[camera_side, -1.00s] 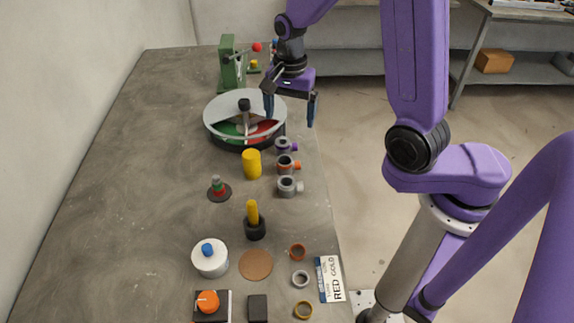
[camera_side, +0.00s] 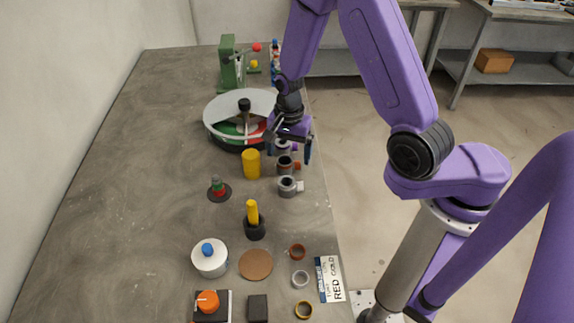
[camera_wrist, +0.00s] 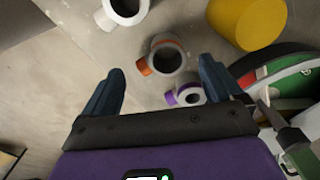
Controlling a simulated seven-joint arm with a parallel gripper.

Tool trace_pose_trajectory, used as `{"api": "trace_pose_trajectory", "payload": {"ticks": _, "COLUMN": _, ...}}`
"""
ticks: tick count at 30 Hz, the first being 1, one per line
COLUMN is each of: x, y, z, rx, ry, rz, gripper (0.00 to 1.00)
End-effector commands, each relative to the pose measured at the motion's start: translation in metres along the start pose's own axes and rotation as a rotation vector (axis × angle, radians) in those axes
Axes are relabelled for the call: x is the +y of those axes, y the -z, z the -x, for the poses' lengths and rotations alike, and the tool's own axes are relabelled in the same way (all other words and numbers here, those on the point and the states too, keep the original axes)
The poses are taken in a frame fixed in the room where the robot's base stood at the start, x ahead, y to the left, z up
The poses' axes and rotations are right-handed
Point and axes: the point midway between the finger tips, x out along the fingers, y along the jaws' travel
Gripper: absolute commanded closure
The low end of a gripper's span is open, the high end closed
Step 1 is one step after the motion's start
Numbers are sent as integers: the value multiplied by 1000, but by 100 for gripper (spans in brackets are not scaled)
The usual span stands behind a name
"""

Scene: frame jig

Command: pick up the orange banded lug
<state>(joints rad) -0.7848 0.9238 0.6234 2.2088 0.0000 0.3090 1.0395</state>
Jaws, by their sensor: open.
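The orange banded lug (camera_side: 285,166) is a grey ring-shaped piece with an orange band and an orange side stub. It stands in the middle of a row of three lugs near the table's right edge. In the wrist view the orange lug (camera_wrist: 165,57) shows ahead of and between the fingertips. My gripper (camera_wrist: 160,75) is open and empty, with blue fingers. In the side view my gripper (camera_side: 289,152) is over the far part of the row, partly hiding the purple banded lug (camera_side: 294,147). The purple lug (camera_wrist: 187,95) lies between the fingers in the wrist view.
A plain grey-white lug (camera_side: 287,187) stands on the near side. A yellow cylinder (camera_side: 251,164) is left of the row. A round sectored tray (camera_side: 212,120) with a grey cover is behind it. Rings (camera_side: 299,279) and a name card (camera_side: 329,280) lie nearer.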

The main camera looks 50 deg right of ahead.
Motion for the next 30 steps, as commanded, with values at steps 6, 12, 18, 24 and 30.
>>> {"api": "trace_pose_trajectory", "payload": {"ticks": 6, "x": 0, "y": -4, "z": -26, "rx": -1, "ry": -2, "rz": 0, "gripper": 7}}
{"api": "trace_pose_trajectory", "payload": {"ticks": 12, "x": 0, "y": -3, "z": -34, "rx": 0, "ry": 0, "rz": 0, "gripper": 7}}
{"api": "trace_pose_trajectory", "payload": {"ticks": 18, "x": 0, "y": -3, "z": -34, "rx": 0, "ry": 0, "rz": 0, "gripper": 10}}
{"api": "trace_pose_trajectory", "payload": {"ticks": 24, "x": 0, "y": -3, "z": -34, "rx": 0, "ry": 0, "rz": 0, "gripper": 62}}
{"api": "trace_pose_trajectory", "payload": {"ticks": 30, "x": 0, "y": -3, "z": -34, "rx": 0, "ry": 0, "rz": 0, "gripper": 63}}
